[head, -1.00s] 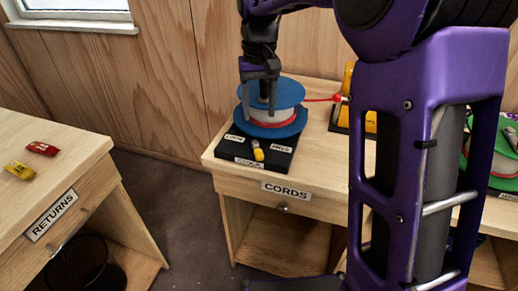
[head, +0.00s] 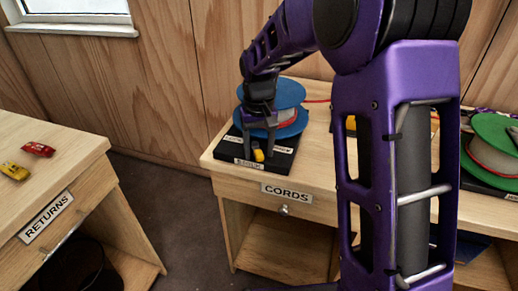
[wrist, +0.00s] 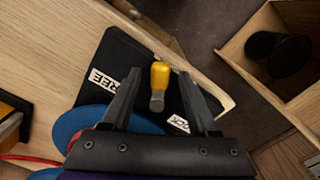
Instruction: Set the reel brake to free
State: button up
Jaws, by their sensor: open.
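The reel (head: 287,92) has blue flanges and red and pale cord, and sits on a black base (head: 283,160) on the CORDS desk. The brake lever, with its yellow knob (head: 259,155), sticks out toward the base's front edge. In the wrist view, the knob (wrist: 160,76) and grey shaft show between a FREE label (wrist: 102,78) on the left and a LOCK label (wrist: 179,123) on the right. My gripper (head: 259,149) is open over the lever, with a finger on each side. In the wrist view, the jaws (wrist: 156,76) show gaps to the lever on both sides.
A red cord (head: 316,101) runs right from the reel. A green reel (head: 495,145) stands at the far right, partly behind my arm. The RETURNS desk (head: 60,160) at left holds a red and a yellow item. A dark bin (wrist: 278,55) stands below it.

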grip_shut()
jog(key=shift+d+r+n+p, duration=0.2)
jog(key=shift+d+n+p, duration=0.1)
jog(key=shift+n+p, duration=0.25)
jog(key=shift+w+d+f+n+p, duration=0.2)
jog(key=shift+d+n+p, duration=0.15)
jog(key=shift+n, duration=0.6)
grip_release()
notch_tip(320, 180, up, 18)
jog(key=p, duration=0.2)
jog(key=shift+f+p, duration=0.2)
jog(key=shift+p, duration=0.15)
